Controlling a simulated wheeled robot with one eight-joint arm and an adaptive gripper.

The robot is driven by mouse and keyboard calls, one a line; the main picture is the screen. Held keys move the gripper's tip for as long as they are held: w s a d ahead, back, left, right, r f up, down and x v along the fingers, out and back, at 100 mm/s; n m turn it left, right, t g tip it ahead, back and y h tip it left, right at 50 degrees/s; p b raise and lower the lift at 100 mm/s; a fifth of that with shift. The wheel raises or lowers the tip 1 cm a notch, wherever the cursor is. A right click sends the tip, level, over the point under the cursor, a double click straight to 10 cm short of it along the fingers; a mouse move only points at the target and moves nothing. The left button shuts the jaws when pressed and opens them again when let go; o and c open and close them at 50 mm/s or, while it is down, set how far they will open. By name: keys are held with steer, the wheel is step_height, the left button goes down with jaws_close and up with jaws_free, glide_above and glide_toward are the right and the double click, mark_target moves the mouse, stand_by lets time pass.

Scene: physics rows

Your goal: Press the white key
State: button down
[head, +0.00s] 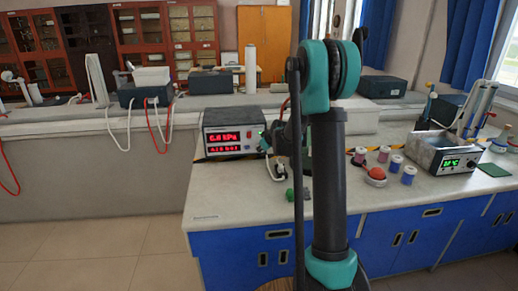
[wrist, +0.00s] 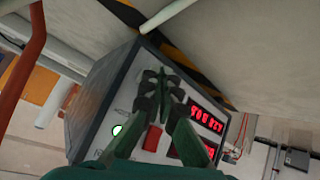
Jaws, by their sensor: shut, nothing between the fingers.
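A grey instrument box (head: 230,145) with red lit displays stands at the left end of the blue-fronted bench. In the wrist view the box (wrist: 88,107) is tilted, and its front panel carries a red square button (wrist: 152,137) and a small round white key (wrist: 118,130) with a green edge. My gripper (wrist: 161,84) is shut and empty, its dark green fingers in front of the panel and partly covering it. The white key shows left of the fingers; I cannot tell any contact. In the head view my gripper (head: 268,139) is at the box's right side, partly hidden by my arm.
On the bench right of my arm stand several small spools (head: 396,163), a red ball on a white stand (head: 375,175) and a metal bath with a green display (head: 447,152). A small green object (head: 290,194) lies near the front. The bench's front left is clear.

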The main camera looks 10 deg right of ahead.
steer(key=shift+w+r, duration=0.15)
steer(key=shift+w, duration=0.6)
stand_by(1.2)
steer(key=shift+s, duration=0.1)
steer(key=shift+s+a, duration=0.2)
steer(key=shift+s, duration=0.6)
steer(key=shift+s+d+f, duration=0.1)
steer(key=shift+f, duration=0.1)
steer(key=shift+s, duration=2.5)
